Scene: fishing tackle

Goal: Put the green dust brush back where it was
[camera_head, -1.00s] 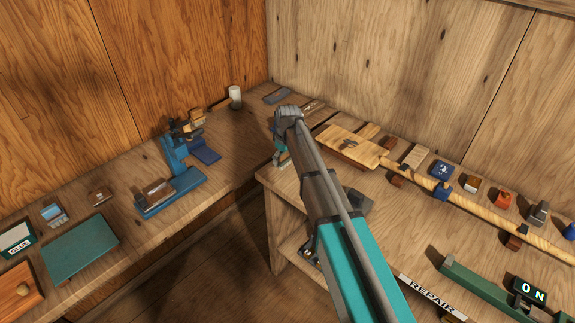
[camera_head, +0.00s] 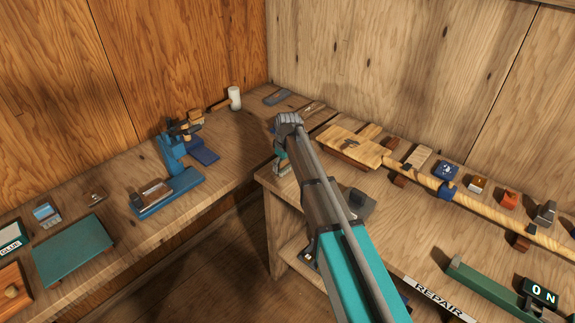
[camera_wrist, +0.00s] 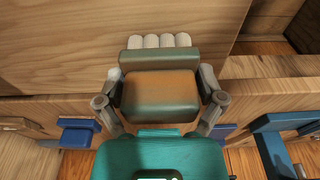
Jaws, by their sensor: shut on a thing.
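The green dust brush (camera_wrist: 160,59) is between the fingers of my gripper (camera_wrist: 162,82) in the wrist view. Its body is dark green with a worn brownish face, and a row of pale bristle tufts points to the top of the picture. My gripper is shut on it. My arm hides most of the gripper there. I cannot tell whether the brush touches the bench.
On the left bench stand a blue vise-like stand (camera_head: 172,150), a white cup-shaped thing (camera_head: 234,97) and a green mat (camera_head: 73,250). The right bench holds a long wooden rod (camera_head: 490,212), a wooden board (camera_head: 352,145) and several small boxes. A dark grey block (camera_head: 357,203) is beside my arm.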

